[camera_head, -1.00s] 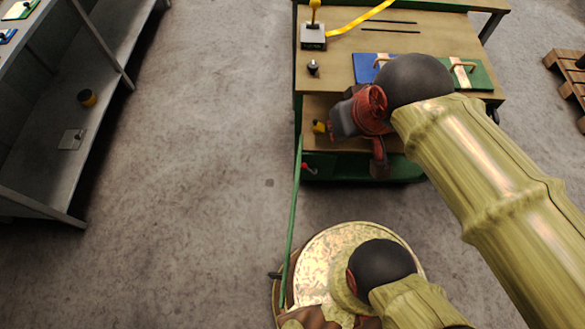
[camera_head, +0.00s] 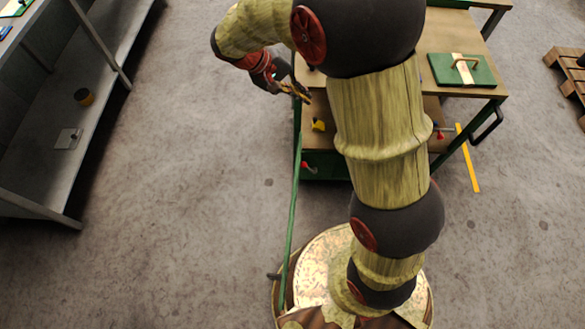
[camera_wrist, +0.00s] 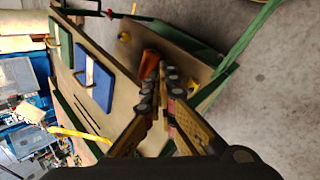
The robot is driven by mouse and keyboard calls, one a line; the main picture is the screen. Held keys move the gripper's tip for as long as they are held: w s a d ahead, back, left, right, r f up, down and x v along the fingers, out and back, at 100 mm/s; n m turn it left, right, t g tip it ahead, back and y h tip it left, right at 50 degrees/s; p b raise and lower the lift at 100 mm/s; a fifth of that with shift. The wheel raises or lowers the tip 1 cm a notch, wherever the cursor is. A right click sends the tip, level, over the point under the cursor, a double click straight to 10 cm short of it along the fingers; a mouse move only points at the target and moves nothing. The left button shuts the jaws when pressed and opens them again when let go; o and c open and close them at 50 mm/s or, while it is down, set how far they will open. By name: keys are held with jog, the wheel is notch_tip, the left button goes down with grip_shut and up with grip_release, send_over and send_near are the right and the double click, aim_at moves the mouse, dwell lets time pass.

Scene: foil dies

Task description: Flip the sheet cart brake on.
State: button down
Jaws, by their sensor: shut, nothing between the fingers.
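The sheet cart (camera_head: 427,88) has a tan top, a lower shelf and a green frame. A small red-ended lever (camera_head: 309,168) shows at its lower front left; another red-ended piece (camera_head: 440,134) shows at the right. I cannot tell for sure which is the brake. My gripper (camera_head: 303,95) is shut and empty by the cart's left edge, well apart from both in the picture. In the wrist view, my closed fingers (camera_wrist: 163,78) point across the cart's edge, beside an orange-brown cylinder (camera_wrist: 149,63). My arm hides the cart's middle.
A green die (camera_head: 462,71) lies on the cart top; a blue die (camera_wrist: 103,85) shows in the wrist view. A yellow piece (camera_head: 318,125) is on the lower shelf. A green bar (camera_head: 294,215) runs from cart to my base. A grey shelf (camera_head: 95,130) stands left, with clear floor between.

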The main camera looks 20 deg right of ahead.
jog(key=w+a+f+n+t+h+b, duration=0.1)
jog(key=w+a+f+h, duration=0.15)
jog(key=f, duration=0.75)
jog(key=w+a+f+n+t+h, duration=0.2)
jog(key=w+a+f, duration=0.15)
jog(key=f, duration=0.75)
jog(key=w+a+f+n+t+h+b, duration=0.1)
jog(key=w+a+f+h, duration=0.2)
jog(key=f, duration=0.7)
jog(key=s+f+n+t, duration=0.2)
jog(key=f+t, duration=0.1)
jog(key=f, duration=0.6)
jog(key=s+a+f+n+t+y+b, duration=0.1)
jog(key=s+f+n+t, duration=0.1)
jog(key=f, duration=0.7)
jog(key=s+a+f+n+t+y, duration=0.1)
jog(key=s+f+t, duration=0.3)
jog(key=f, duration=0.6)
jog(key=shift+a+n+t, duration=0.2)
jog(key=shift+n+t, duration=0.5)
jog(key=shift+t, duration=0.2)
jog(key=shift+w, duration=0.1)
jog(key=w+d+r+b, duration=0.1)
jog(key=w+d+b, duration=0.2)
jog(key=d, duration=0.7)
jog(key=shift+w+r, duration=0.25)
jog(key=shift+w, duration=0.9)
